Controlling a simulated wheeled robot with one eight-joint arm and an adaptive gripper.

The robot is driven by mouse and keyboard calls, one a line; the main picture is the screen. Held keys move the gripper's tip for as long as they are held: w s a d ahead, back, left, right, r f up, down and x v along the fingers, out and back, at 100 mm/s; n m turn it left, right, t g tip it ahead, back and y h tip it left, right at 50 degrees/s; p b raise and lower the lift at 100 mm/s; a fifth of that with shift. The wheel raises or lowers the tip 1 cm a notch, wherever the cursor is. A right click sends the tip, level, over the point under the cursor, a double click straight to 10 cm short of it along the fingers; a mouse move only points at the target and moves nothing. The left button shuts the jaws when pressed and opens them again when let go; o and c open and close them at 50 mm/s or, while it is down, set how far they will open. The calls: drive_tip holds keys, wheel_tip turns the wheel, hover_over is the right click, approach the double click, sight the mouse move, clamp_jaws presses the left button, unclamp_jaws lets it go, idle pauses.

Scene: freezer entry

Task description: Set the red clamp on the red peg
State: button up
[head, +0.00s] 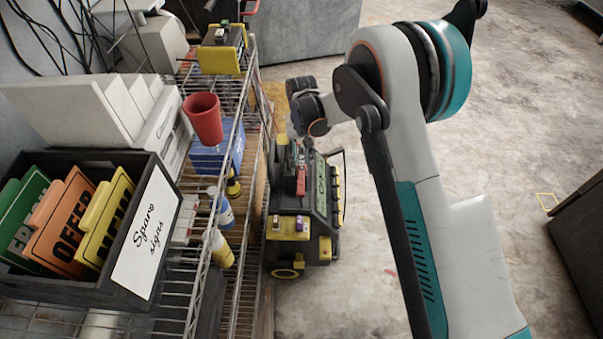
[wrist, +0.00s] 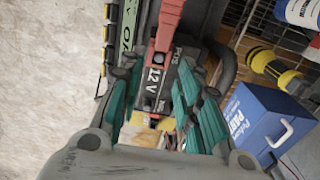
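A black and yellow power unit (head: 322,190) stands on the floor beside the wire shelf. A red clamp (head: 301,181) shows upright at its top, by the green panel. In the wrist view the red clamp (wrist: 168,28) comes down from the top edge, in front of the black face marked 12 V. My gripper (wrist: 158,75) has its teal fingers spread, one on each side of that face and the clamp's lower end. I see no clear contact with the clamp. In the head view my wrist largely hides the gripper. I cannot make out the red peg for certain.
The wire shelf (head: 190,285) stands close on the left, with a sign box (head: 148,235), a red cup (head: 204,118) and bottles (head: 221,248). Open concrete floor (head: 345,295) lies right of the unit.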

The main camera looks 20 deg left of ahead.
sight(301, 171)
wheel_tip(301, 171, down, 7)
drive_tip(key=shift+s+f+b, duration=0.15)
drive_tip(key=shift+b, duration=1.1)
clamp_jaws()
